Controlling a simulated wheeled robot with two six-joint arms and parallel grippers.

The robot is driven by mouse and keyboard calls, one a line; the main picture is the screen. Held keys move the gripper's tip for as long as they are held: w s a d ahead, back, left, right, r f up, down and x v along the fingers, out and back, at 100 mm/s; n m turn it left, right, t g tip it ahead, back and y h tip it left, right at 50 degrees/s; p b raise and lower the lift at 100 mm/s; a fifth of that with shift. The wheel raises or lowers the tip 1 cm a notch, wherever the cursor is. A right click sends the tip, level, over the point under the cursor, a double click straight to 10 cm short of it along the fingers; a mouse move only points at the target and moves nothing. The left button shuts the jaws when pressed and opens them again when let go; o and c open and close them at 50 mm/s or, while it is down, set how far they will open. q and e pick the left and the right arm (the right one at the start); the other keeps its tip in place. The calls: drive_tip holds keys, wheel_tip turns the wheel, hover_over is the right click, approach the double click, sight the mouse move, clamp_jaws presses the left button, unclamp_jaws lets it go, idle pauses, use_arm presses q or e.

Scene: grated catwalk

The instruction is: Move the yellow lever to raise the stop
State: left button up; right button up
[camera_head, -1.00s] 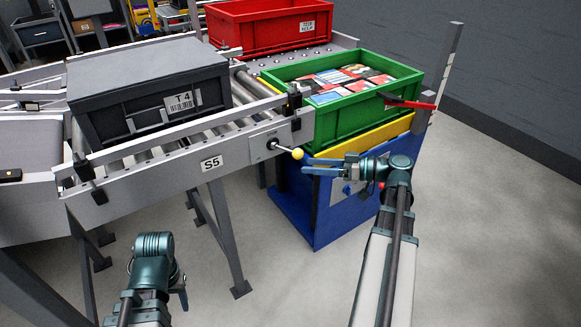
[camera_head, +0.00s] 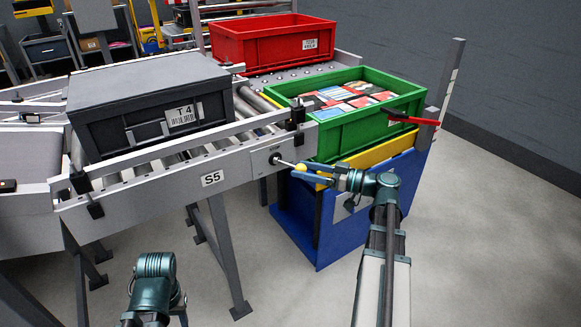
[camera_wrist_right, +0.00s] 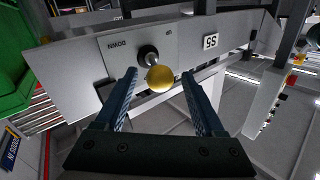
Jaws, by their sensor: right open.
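The lever has a yellow ball knob (camera_head: 301,167) on a short metal rod. It comes out of a grey plate on the side of the conveyor marked S5. My right gripper (camera_head: 309,173) is open at the knob. In the right wrist view the yellow knob (camera_wrist_right: 159,79) sits between the tips of the two spread fingers (camera_wrist_right: 160,74), with a gap on each side. The lever's black pivot and lettering on the plate show behind it. My left gripper (camera_head: 155,285) hangs low at the left, away from the lever; its fingers are not clear. I cannot make out the stop for certain.
A dark lidded crate marked T4 (camera_head: 95,138) stands on the rollers. A green crate (camera_head: 340,135) with packets sits at the conveyor's end, above a blue and yellow stand (camera_head: 290,222). A red crate (camera_head: 228,50) is behind. Floor at the right is clear.

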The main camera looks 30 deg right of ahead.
sight(296, 168)
drive_tip(key=shift+x, duration=2.25)
clamp_jaws()
